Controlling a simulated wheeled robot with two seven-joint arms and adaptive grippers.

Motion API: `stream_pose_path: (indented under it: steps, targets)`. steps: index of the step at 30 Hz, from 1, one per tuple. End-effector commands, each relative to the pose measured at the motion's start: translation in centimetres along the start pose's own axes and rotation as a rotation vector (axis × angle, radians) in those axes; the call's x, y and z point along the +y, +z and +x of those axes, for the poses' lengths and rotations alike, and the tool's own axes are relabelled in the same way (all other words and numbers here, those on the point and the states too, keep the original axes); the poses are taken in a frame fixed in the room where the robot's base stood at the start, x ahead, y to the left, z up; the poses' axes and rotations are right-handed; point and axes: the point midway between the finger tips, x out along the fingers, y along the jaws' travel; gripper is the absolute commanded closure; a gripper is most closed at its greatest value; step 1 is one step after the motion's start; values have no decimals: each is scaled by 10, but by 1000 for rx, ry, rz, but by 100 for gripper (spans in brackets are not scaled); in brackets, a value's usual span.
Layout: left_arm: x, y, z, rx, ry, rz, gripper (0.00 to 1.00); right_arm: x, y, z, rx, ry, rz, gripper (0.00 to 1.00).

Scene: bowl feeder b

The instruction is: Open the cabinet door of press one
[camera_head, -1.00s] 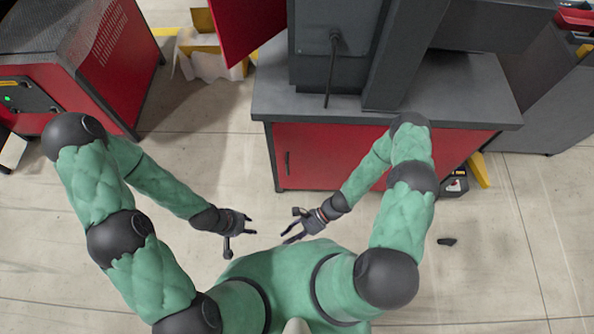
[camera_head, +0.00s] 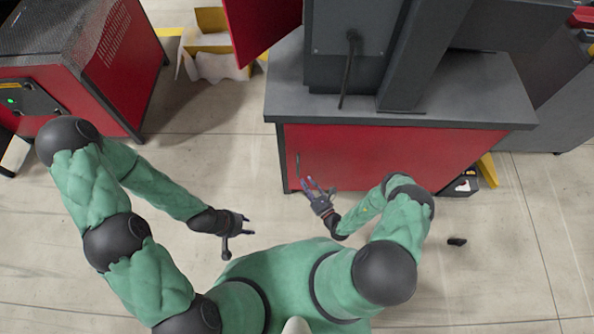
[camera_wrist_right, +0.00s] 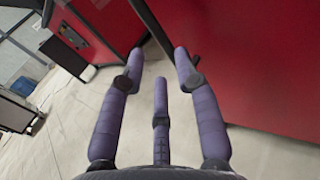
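The press (camera_head: 345,50) is a grey machine on a grey top over a red cabinet. The red cabinet door (camera_head: 390,155) is closed, with a thin dark upright handle (camera_head: 298,166) near its left edge. My right gripper (camera_head: 318,187) is open and empty, just in front of the door's lower left part, close below the handle. In the right wrist view its purple fingers (camera_wrist_right: 160,90) are spread, with the red cabinet front (camera_wrist_right: 260,60) beyond and to the right. A dark bar there crosses behind the fingers; I cannot tell if it is the handle. My left gripper (camera_head: 247,224) is open and empty above the floor.
Another red machine (camera_head: 70,75) with a mesh top stands at the left. A yellow box (camera_head: 212,45) with white lining is on the floor behind. A small black object (camera_head: 457,241) lies on the floor at right.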

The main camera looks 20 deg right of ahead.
Motion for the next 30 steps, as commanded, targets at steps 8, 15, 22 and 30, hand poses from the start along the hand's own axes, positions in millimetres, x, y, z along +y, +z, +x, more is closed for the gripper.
stream_pose_path:
  steps: [8,15,22,30]
  targets:
    - [-4,-1,11,0,0,0,60,2,-1,46,-1,7,1,68]
    - [-6,-1,16,0,0,0,60,2,-1,71,0,5,2,68]
    - [-6,-1,17,0,0,0,60,1,0,78,1,3,2,68]
    - [-6,-1,17,0,0,0,60,1,0,78,1,3,2,93]
